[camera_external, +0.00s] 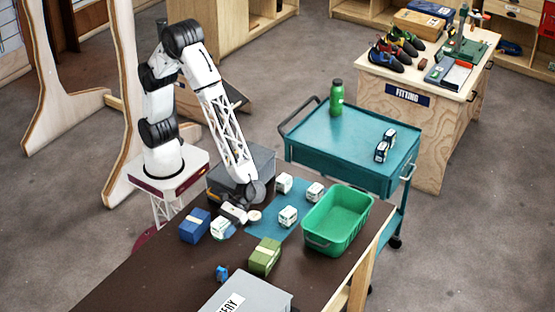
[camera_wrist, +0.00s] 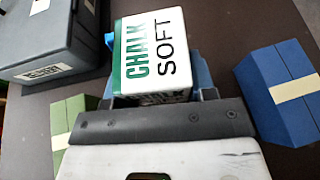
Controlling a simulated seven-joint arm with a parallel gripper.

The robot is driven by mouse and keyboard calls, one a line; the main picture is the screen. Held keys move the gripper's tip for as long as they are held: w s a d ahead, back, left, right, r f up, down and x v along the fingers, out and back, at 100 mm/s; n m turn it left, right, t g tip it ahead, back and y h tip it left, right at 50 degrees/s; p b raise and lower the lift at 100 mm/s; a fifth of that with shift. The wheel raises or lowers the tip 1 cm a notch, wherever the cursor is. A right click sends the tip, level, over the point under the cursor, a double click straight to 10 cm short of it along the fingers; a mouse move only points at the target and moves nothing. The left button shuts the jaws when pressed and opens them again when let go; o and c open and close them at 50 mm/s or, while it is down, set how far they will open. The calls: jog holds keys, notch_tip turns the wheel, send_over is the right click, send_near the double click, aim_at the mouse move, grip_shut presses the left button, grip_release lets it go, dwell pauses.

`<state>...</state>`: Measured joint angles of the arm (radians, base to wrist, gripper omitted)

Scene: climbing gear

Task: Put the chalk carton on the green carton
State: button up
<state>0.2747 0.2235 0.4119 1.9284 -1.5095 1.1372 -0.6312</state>
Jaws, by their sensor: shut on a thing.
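My gripper (camera_external: 226,230) is shut on a white and green chalk carton (camera_wrist: 155,50), lettered CHALK SOFT. The same carton shows in the external view (camera_external: 219,228), between the blue carton and the green carton. Whether it touches the table cannot be told. The green carton (camera_external: 264,256), with a pale band, stands on the brown table to the right of and nearer the camera than my gripper. Part of it shows at the lower left of the wrist view (camera_wrist: 70,128). Its top looks clear.
A blue carton (camera_external: 195,226) stands close beside the held carton. A grey box (camera_external: 245,297) is at the table's front. Several white cartons (camera_external: 288,216) sit around a blue mat (camera_external: 262,222), beside a green bin (camera_external: 313,240). A small blue object (camera_external: 222,272) lies in front.

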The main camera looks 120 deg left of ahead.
jog(key=a+r+t, duration=0.1)
jog(key=a+r, duration=0.1)
jog(key=a, duration=0.8)
jog(key=shift+w+a+n, duration=0.3)
jog(key=shift+w+n, duration=0.05)
jog(key=shift+n, duration=0.05)
jog(key=shift+r, duration=0.1)
send_over(266, 249)
jog(key=shift+w+f, duration=0.1)
jog(key=shift+f, duration=0.7)
jog(key=shift+f, duration=1.7)
jog(key=shift+f, duration=0.2)
jog(key=o, duration=0.9)
jog(key=shift+o, duration=0.2)
